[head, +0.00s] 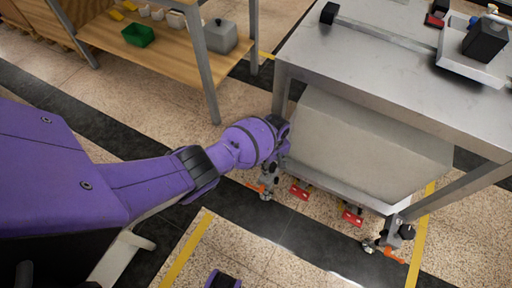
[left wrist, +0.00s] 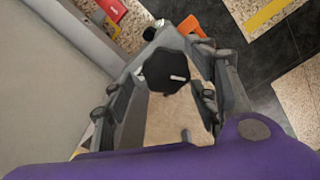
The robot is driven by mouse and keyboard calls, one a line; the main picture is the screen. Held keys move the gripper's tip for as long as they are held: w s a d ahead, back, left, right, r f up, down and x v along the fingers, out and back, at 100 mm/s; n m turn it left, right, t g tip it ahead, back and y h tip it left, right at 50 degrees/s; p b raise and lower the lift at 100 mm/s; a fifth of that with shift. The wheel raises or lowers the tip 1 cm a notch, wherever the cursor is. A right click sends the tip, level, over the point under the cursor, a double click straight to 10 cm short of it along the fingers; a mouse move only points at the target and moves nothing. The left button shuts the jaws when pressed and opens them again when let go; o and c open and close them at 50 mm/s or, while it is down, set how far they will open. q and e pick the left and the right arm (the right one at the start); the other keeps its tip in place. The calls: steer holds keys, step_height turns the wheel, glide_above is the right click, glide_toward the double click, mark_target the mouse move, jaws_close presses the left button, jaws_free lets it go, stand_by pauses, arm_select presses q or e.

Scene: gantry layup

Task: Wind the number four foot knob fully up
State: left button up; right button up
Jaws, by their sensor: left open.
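A black many-sided foot knob (left wrist: 166,70) with a small white mark shows in the left wrist view. My left gripper (left wrist: 172,88) is open, with one finger on each side of the knob; I cannot tell whether they touch it. In the head view my left gripper (head: 276,160) is low beside the near left leg of the metal table, and largely hides the knob there. An orange lever (head: 257,187) sticks out at that foot. Another foot with a black knob (head: 407,231) stands at the right leg. No number is readable. My right gripper is out of view.
The metal table (head: 400,65) overhangs a large grey block (head: 365,150). Red pieces (head: 300,190) sit low under the block's front edge. A second orange lever (head: 394,256) sticks out at the right foot. A wooden shelf (head: 165,60) stands at the back left.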

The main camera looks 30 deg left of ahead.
arm_select(q)
step_height(320, 180, up, 11)
stand_by(0.4)
